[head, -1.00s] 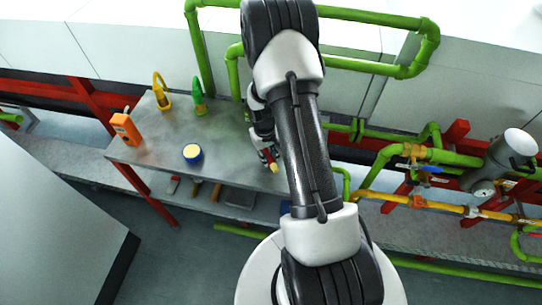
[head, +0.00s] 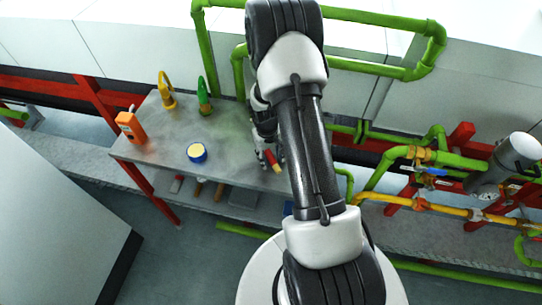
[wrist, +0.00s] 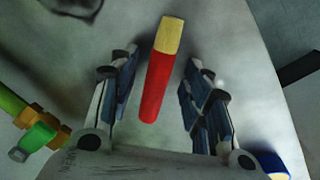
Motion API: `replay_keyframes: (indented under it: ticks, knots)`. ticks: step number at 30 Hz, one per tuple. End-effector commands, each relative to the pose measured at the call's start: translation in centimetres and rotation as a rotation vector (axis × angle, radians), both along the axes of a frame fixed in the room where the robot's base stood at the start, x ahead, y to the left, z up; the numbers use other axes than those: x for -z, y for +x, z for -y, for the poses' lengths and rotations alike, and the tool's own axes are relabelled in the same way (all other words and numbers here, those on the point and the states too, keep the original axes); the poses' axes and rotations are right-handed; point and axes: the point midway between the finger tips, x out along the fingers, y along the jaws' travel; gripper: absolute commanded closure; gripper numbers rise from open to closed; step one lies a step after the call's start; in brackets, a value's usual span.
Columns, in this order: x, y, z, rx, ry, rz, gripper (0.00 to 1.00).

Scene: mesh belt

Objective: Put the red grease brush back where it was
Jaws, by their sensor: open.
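The red grease brush (head: 272,159), red with a yellow end, is at the right part of the grey metal table (head: 170,140). In the wrist view the brush (wrist: 157,85) shows between the two fingers, with a visible gap on each side. My gripper (wrist: 160,75) is open around it and not clamping it. In the head view my gripper (head: 270,158) is at the table's right side, partly hidden by my arm. I cannot tell whether the brush rests fully on the tabletop.
A blue and yellow tin (head: 197,152) stands left of the gripper. An orange box-like item (head: 130,127), a yellow hooked item (head: 166,92) and a green item (head: 204,97) stand farther left and back. Green pipes (head: 380,170) run on the right. A lower shelf (head: 240,198) holds several tools.

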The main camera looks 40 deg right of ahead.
Motion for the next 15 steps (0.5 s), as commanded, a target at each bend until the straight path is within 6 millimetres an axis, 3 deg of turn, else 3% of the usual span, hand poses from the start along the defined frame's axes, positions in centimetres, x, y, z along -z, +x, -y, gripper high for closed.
replay_keyframes:
  ticks: [8, 15]
  knots:
    - [-0.8, 0.1, 0.0, 0.000, -0.001, 0.001, 0.56]
    - [-5.5, 0.2, -0.4, 0.000, -0.002, 0.006, 0.56]
